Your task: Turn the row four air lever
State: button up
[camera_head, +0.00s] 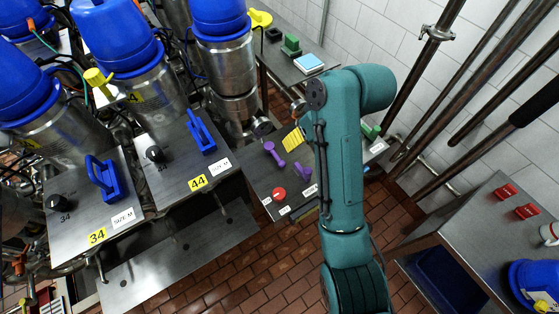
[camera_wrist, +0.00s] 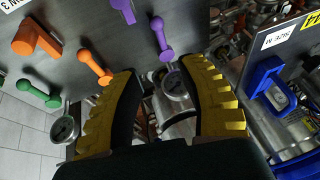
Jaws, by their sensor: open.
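A steel panel (camera_head: 252,185) stands left of my arm in the head view, with a dumbbell-shaped purple lever (camera_head: 275,153) and a second purple lever (camera_head: 302,171). My gripper shows there as a yellow ridged finger (camera_head: 292,141), partly hidden by my arm. In the wrist view, my gripper (camera_wrist: 160,72) is open and empty. A purple lever (camera_wrist: 160,37) lies just beyond the gap between its fingertips, apart from them. Another purple handle (camera_wrist: 124,8) is cut by the top edge. I cannot read which row or lever is the air one; a label ending in "3" (camera_wrist: 18,5) is partly visible.
Orange levers (camera_wrist: 94,67) and green levers (camera_wrist: 36,93) share the panel, left of my gripper in the wrist view. A gauge (camera_wrist: 64,129) is near the left finger. A red button (camera_head: 279,194) is on the panel's near end. Blue-handled panels (camera_head: 201,132) stand left.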

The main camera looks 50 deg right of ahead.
aim_at(279, 158)
jog(key=b+x, duration=0.2)
jog(key=x, duration=1.1)
jog(key=shift+f+b, duration=0.2)
jog(key=shift+b, duration=0.15)
grip_shut()
